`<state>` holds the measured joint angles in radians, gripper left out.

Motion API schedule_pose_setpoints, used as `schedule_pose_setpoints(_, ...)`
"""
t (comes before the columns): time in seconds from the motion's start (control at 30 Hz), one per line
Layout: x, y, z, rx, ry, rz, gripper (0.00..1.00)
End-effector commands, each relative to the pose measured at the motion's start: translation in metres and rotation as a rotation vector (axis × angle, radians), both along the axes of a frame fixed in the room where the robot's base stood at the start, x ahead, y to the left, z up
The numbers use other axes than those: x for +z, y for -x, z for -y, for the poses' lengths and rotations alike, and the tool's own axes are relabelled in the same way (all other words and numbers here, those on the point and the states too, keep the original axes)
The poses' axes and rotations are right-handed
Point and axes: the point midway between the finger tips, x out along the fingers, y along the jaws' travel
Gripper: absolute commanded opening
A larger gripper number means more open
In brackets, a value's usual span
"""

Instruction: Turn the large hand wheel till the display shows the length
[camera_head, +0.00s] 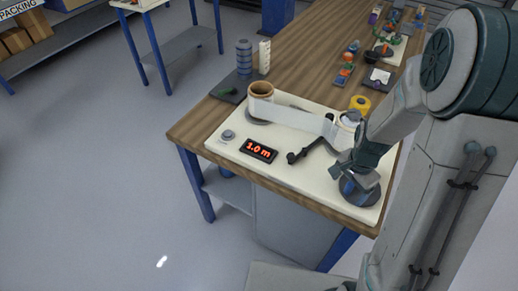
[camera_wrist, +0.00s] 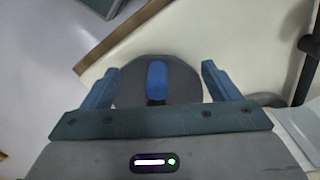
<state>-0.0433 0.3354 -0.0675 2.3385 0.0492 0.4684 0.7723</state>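The large hand wheel (camera_head: 362,197), a dark disc, lies at the front right corner of a cream board. In the wrist view the wheel (camera_wrist: 128,92) has an upright blue knob (camera_wrist: 157,76). My gripper (camera_head: 347,178) is over the wheel. In the wrist view my gripper (camera_wrist: 160,85) is open, with its blue fingers on either side of the knob and a gap at each side. The display (camera_head: 258,150) shows "1.0 m" in red. The wheel's rim is partly hidden by my gripper in the head view.
A black crank (camera_head: 308,151) sits left of the wheel on the board (camera_head: 225,148). Pale film runs from a brown-cored roll (camera_head: 261,91) to a second roller (camera_head: 348,120). A round knob (camera_head: 228,135) is at the board's left. Several small things crowd the table's far end.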

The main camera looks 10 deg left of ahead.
Motion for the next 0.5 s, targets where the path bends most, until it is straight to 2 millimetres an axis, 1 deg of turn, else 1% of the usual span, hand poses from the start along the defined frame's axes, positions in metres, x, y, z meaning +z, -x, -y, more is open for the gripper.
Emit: schedule_pose_setpoints(0.5, 0.0022, 0.0, 0.0004, -0.001, 0.0, 0.0, 0.82)
